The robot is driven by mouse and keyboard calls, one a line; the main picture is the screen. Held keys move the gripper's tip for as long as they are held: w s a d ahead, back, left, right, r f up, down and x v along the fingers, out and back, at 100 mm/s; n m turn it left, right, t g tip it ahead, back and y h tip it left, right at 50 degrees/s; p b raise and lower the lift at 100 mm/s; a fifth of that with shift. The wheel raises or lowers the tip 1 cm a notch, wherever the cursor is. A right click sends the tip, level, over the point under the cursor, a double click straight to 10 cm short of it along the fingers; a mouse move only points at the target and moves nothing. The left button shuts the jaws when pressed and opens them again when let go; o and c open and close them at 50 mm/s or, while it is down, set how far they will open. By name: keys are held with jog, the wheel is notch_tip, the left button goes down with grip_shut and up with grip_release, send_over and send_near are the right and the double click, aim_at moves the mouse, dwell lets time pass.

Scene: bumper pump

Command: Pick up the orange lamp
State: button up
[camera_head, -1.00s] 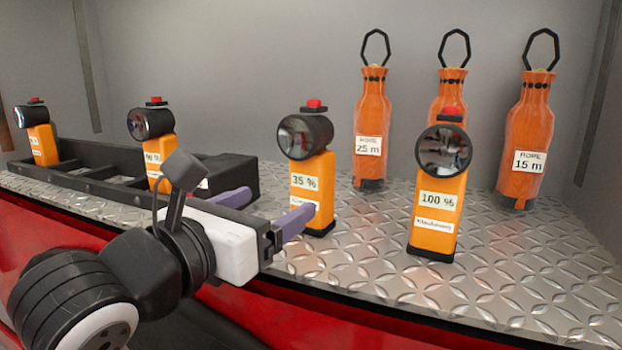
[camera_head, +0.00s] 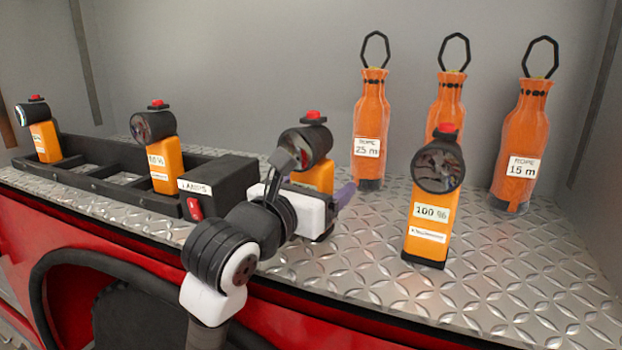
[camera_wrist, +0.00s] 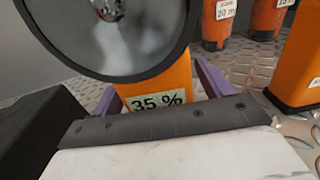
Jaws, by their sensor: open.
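Several orange lamps with black round heads and red top buttons are in the head view. The lamp labelled 35 % (camera_head: 318,177) stands upright on the metal plate, its lower front mostly hidden by my gripper. In the wrist view its orange body (camera_wrist: 165,84) and large round lens are close ahead. My gripper (camera_wrist: 160,92) is open, with one purple finger on each side of this lamp's body; I cannot tell if they touch it. The lamp labelled 100 % (camera_head: 428,220) stands to the right. Two more lamps (camera_head: 166,168) (camera_head: 45,142) stand in the rack at left.
A black rack (camera_head: 100,178) ends in a box labelled LAMPS (camera_head: 225,180), left of my gripper. Orange rope bottles (camera_head: 371,120) (camera_head: 447,100) (camera_head: 518,150) with black loops stand behind at right. The tread plate (camera_head: 500,290) is clear at the front right.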

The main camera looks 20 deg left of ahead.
jog(key=c, duration=1.4)
jog(key=shift+c, duration=0.2)
jog(key=shift+r, duration=0.15)
